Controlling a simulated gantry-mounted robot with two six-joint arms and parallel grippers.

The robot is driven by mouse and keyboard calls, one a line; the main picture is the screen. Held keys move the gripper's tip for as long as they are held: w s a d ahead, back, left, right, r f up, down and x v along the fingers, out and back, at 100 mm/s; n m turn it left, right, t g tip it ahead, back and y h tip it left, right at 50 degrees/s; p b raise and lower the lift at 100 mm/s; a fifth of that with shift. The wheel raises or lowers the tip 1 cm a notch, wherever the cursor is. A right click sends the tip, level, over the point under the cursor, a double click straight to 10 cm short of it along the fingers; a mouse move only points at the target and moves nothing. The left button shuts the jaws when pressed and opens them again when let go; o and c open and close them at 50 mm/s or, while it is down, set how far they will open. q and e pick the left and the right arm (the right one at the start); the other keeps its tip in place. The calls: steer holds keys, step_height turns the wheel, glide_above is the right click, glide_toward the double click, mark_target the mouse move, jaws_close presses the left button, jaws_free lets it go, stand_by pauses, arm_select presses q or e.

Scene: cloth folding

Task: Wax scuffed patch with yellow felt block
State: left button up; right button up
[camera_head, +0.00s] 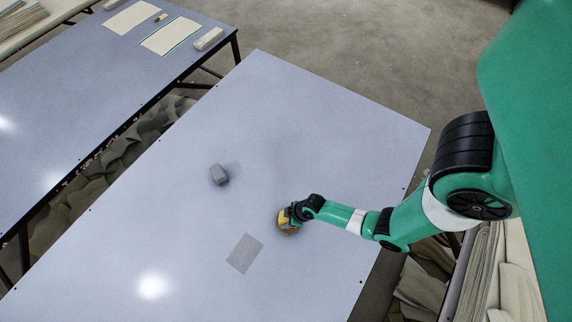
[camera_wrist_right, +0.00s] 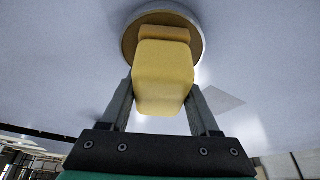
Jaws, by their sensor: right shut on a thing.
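The yellow felt block (camera_wrist_right: 163,78) is between the two fingers of my right gripper (camera_wrist_right: 162,92), which is shut on it. Its far end overlaps a round, pale-rimmed dish (camera_wrist_right: 131,40) with a tan inside; I cannot tell whether they touch. In the head view, my right gripper (camera_head: 293,213) is low over the table, with yellow showing at its tip. A flat grey rectangular patch (camera_head: 244,253), likely the scuffed patch, lies below and left of this gripper. The patch also shows faintly in the right wrist view (camera_wrist_right: 222,98). My left gripper is out of view.
A second table (camera_head: 80,105) across a gap at left holds flat sheets. Stacked cloth (camera_head: 490,270) lies at lower right.

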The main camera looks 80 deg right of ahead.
stand_by(0.3)
step_height(320, 180, up, 7)
steer(key=p, duration=0.7)
steer(key=shift+r, duration=0.1)
